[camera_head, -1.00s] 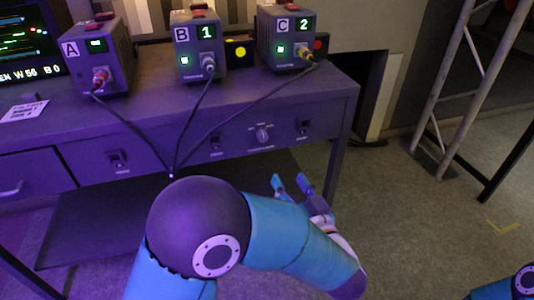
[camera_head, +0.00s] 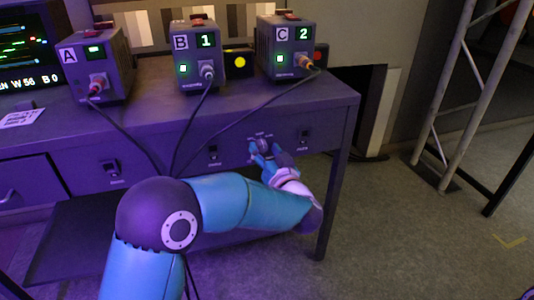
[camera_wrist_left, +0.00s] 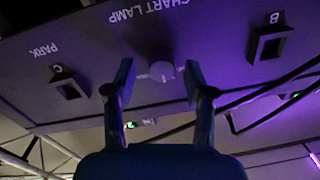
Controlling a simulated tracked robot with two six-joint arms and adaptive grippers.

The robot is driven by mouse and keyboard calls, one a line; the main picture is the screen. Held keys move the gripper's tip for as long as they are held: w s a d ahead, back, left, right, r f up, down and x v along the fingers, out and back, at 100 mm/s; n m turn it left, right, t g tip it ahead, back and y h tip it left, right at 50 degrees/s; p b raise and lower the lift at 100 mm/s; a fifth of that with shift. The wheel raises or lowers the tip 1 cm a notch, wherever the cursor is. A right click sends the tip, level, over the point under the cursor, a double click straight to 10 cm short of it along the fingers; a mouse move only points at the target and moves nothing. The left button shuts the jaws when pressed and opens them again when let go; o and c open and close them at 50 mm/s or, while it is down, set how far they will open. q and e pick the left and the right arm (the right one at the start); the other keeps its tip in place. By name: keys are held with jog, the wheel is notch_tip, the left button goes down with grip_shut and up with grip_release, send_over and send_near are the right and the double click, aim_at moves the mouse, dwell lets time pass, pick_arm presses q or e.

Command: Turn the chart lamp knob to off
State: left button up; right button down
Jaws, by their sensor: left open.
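The chart lamp knob (camera_wrist_left: 162,71) is a small round grey knob on the desk's front panel. In the left wrist view it sits between and just beyond the two open fingers of my left gripper (camera_wrist_left: 158,75), under the upside-down words CHART LAMP. In the head view my left gripper (camera_head: 262,148) is at the panel and hides most of the knob. The fingers are apart, one on each side of the knob; I cannot tell whether they touch it. The knob's pointer direction is not clear. My right gripper is not in view.
A truss (camera_head: 455,95) stands right.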

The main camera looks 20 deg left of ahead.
pick_arm(q)
jog(key=shift+w+a, duration=0.15)
jog(key=shift+w, duration=0.05)
jog(key=c, duration=1)
jog(key=shift+d, duration=0.2)
grip_shut()
jog(key=shift+a, duration=0.1)
